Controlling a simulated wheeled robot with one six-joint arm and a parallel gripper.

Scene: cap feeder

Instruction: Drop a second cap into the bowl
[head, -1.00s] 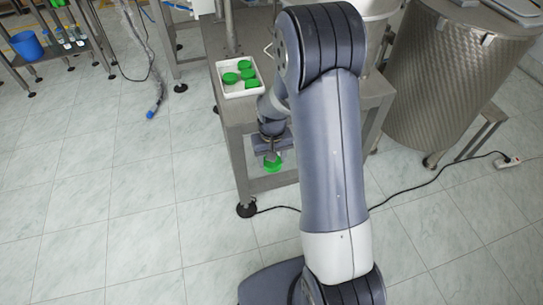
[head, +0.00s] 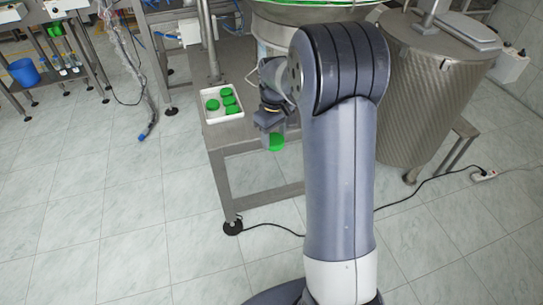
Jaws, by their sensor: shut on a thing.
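My gripper (head: 273,132) is shut on a green cap (head: 276,143). It holds the cap in front of the metal table, to the right of the white tray; the fingers are small and partly hidden in this view. The white tray (head: 208,118) holds several green caps (head: 228,101). A large round metal bowl (head: 290,14) shows at the top edge, behind my arm, with green on it. The bowl is cut off by the frame and its inside is mostly hidden.
The metal table (head: 240,135) carries the tray, with a steel post behind it. A large metal drum (head: 425,100) stands to the right. A black cable (head: 440,188) runs over the tiled floor. A blue bucket (head: 24,72) stands at the far left.

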